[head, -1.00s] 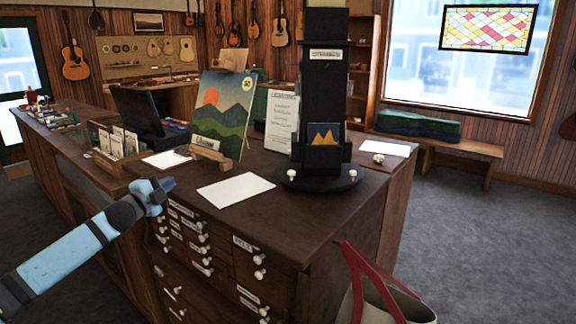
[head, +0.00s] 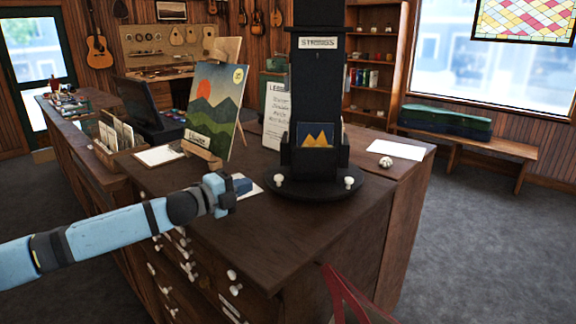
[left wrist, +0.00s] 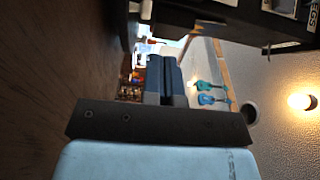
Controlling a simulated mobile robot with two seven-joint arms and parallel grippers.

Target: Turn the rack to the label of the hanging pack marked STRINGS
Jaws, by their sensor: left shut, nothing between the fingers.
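The black rack (head: 316,90) stands upright on a round black base (head: 315,190) with white knobs, on the brown counter. A white label reading STRINGS (head: 318,43) is at its top, facing me. A pack with yellow peaks on dark blue (head: 315,136) sits low on this face. My left gripper (head: 241,186) is shut and empty, above the counter just left of the base, with a gap between them. Its shut fingers also show in the left wrist view (left wrist: 165,80), where part of the rack (left wrist: 245,20) is at upper right. My right gripper is not in view.
A small white object (head: 386,162) sits to the right. The counter front is clear.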

